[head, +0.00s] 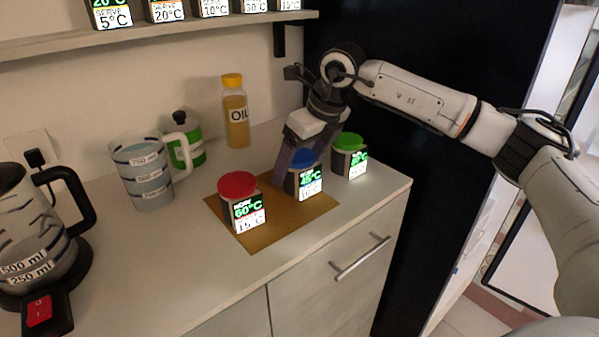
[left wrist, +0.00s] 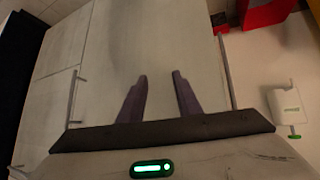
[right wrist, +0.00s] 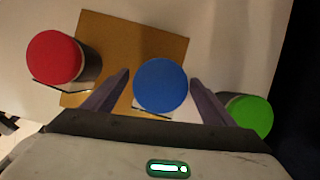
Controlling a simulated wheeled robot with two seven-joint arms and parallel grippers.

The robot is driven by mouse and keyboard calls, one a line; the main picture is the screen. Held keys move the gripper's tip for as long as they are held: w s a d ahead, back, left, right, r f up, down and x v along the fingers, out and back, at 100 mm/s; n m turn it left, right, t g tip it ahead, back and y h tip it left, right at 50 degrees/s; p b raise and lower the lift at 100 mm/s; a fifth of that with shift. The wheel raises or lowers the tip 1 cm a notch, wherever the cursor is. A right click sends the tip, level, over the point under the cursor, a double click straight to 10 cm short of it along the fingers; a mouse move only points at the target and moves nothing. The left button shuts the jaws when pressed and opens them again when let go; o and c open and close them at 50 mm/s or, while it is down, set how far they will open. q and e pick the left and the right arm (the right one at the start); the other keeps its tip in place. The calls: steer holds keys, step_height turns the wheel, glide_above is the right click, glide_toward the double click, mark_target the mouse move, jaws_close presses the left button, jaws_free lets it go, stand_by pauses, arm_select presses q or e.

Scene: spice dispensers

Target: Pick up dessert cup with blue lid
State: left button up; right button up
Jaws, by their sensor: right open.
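The dessert cup with the blue lid (head: 303,162) stands upright at the back right part of a brown mat (head: 262,233), its label lit with a temperature reading. In the right wrist view the blue lid (right wrist: 160,86) lies between the spread fingers. My right gripper (head: 292,160) comes down over this cup from behind, open, with a finger on each side; I cannot tell whether they touch it. My left gripper (left wrist: 160,78) is open and empty, seen only in the left wrist view, in front of pale cabinet fronts.
A red-lidded cup (head: 239,200) stands on the mat to the left. A green-lidded cup (head: 349,156) stands close on the right, near the right finger. A measuring jug (head: 145,175), oil bottle (head: 235,112) and kettle (head: 35,235) stand further left. A shelf (head: 150,38) hangs above.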

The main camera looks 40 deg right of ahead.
steer(key=c, duration=1.3)
steer(key=shift+r, duration=0.1)
